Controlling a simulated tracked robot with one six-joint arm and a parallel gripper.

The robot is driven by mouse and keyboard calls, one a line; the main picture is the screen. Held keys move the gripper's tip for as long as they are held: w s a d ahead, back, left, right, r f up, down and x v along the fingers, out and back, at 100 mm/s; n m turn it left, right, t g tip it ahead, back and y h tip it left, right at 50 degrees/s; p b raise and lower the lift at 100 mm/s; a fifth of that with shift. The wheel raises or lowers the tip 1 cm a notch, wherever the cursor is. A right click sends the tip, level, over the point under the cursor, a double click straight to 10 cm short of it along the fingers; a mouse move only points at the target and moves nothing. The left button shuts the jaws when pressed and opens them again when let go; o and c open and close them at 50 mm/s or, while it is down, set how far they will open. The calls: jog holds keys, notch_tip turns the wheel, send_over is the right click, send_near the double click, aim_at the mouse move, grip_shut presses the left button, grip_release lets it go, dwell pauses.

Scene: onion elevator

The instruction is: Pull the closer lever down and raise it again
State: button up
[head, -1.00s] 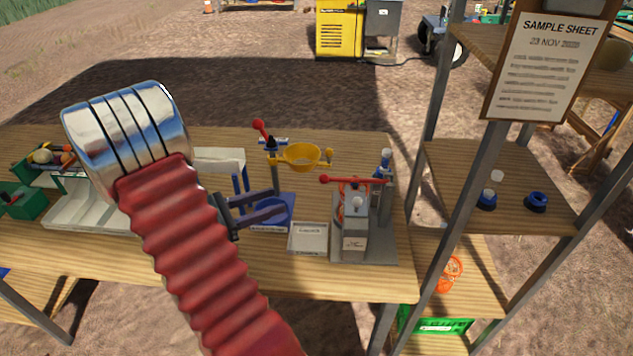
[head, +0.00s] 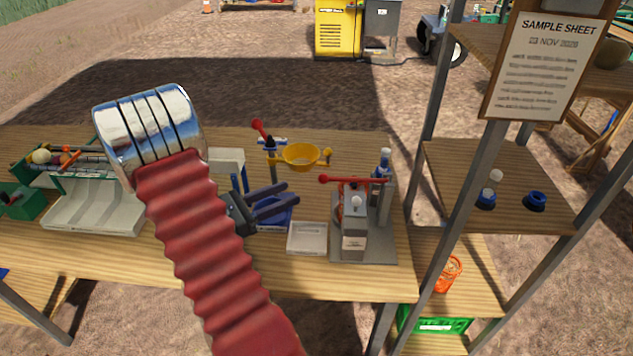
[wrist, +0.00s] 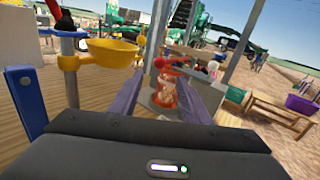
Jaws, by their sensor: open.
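The closer is a grey machine (head: 353,225) at the right end of the table. Its red lever (head: 350,180) lies about level across the top, with a round red knob at its left end. The lever also shows in the wrist view (wrist: 166,66), between and beyond my fingers. An orange net (wrist: 166,98) shows at the machine below the lever. My gripper (head: 287,193) is open and empty. It is to the left of the closer, its fingers pointing towards it, apart from the lever. In the wrist view my gripper (wrist: 163,82) frames the closer between its two fingers.
A stand with a yellow funnel (head: 301,157) and another red-knobbed lever (head: 260,128) is behind my fingers. A blue-capped bottle (head: 384,163) stands behind the closer. Shelving (head: 430,160) rises at right.

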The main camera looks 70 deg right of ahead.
jog(key=x, duration=1)
jog(key=shift+s+d, duration=0.15)
jog(key=shift+d, duration=0.1)
grip_shut()
dwell(0.4)
